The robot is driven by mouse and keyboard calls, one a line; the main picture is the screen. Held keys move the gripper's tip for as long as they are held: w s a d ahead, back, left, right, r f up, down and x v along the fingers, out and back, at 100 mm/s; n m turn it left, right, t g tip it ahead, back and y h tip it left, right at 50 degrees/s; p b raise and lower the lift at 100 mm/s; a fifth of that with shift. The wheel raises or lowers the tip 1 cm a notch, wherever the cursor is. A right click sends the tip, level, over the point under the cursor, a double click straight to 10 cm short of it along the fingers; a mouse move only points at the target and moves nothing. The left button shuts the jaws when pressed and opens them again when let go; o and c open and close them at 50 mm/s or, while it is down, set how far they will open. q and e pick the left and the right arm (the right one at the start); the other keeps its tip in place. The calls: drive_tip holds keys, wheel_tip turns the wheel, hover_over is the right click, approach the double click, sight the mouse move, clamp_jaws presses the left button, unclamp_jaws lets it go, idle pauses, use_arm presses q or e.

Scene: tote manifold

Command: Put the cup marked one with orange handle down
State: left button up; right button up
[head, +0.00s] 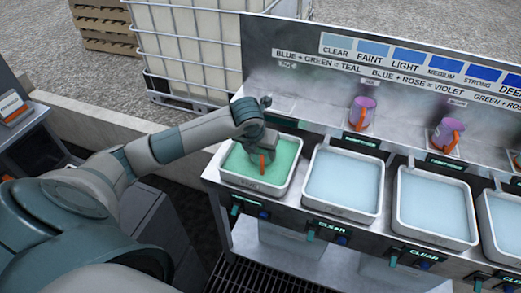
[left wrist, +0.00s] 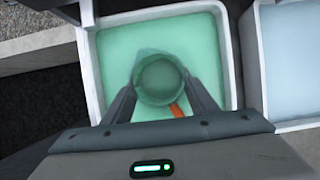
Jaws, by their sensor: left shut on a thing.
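My left gripper (head: 262,153) is over the leftmost tote, which holds green liquid. In the left wrist view its two fingers (left wrist: 165,98) are closed around a round cup (left wrist: 162,80) that looks green and sits in or at the liquid. The cup's orange handle (left wrist: 176,110) shows between the fingers, and the orange handle (head: 262,165) also shows in the head view. No marking on the cup can be read. The white-rimmed tote (head: 262,190) surrounds the cup on all sides. My right gripper is not in view.
More totes with pale blue liquid (head: 345,185) stand to the right. Two purple cups with orange handles (head: 364,108) (head: 447,130) stand on the shelf behind. A sign panel (head: 420,65) rises at the back, and a caged white tank (head: 195,50) stands behind left.

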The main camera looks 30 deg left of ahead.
use_arm(q)
drive_tip(key=shift+f, duration=0.1)
drive_tip(key=shift+f, duration=0.15)
drive_tip(key=o, duration=1.1)
drive_tip(key=shift+c, duration=0.2)
drive_tip(key=shift+r, duration=0.35)
drive_tip(key=b+v, duration=0.2)
drive_tip(key=v, duration=0.9)
drive_tip(key=shift+r+b, duration=0.35)
drive_tip(key=shift+r, duration=0.05)
drive_tip(key=shift+s, duration=0.15)
